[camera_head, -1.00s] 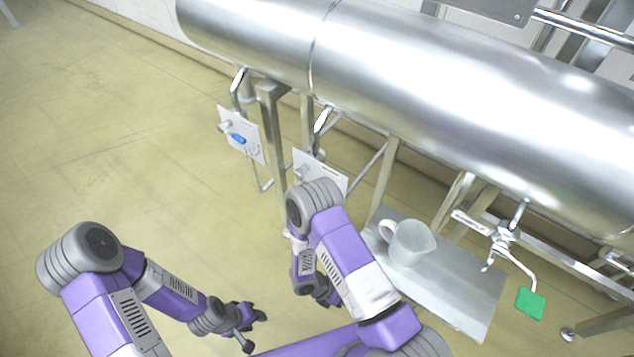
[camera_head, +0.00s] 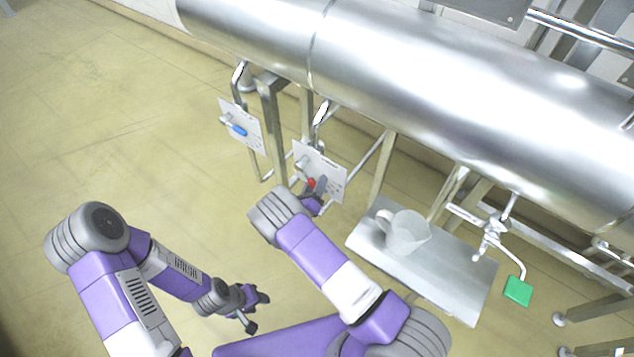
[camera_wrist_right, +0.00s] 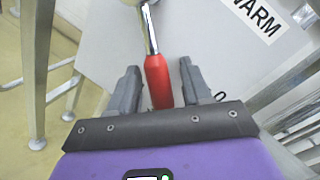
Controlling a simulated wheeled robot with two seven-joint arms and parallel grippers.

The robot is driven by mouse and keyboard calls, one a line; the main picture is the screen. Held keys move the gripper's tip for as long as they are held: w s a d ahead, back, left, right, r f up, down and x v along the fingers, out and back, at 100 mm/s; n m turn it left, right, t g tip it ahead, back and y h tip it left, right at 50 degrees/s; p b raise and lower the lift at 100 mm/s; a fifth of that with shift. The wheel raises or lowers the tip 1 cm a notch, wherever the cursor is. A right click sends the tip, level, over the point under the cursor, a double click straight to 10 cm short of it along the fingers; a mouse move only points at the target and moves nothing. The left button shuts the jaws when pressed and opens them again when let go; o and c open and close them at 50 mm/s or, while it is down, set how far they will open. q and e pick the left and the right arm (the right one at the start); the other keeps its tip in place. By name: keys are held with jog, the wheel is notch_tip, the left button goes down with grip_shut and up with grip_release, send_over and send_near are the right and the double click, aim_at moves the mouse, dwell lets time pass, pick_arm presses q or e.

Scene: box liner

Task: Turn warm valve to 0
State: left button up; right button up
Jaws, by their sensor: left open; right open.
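The warm valve has a red handle (camera_wrist_right: 158,82) on a metal stem, in front of a white panel (camera_wrist_right: 196,45) marked WARM with a 0 near its lower right. In the right wrist view my right gripper (camera_wrist_right: 158,80) is open, with one finger on each side of the red handle and a gap showing beside it. In the head view the red handle (camera_head: 311,183) shows small on the WARM panel (camera_head: 328,168), partly hidden by my right gripper (camera_head: 318,190). My left gripper (camera_head: 254,298) is open and empty, low over the floor, away from the valves.
A panel with a blue handle (camera_head: 238,131) hangs to the left. A large steel tank (camera_head: 430,70) runs above. Metal legs stand beside the panels.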

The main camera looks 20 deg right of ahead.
jog(key=shift+w+d, duration=0.35)
jog(key=shift+w, duration=0.1)
grip_shut()
jog(key=shift+d, duration=0.1)
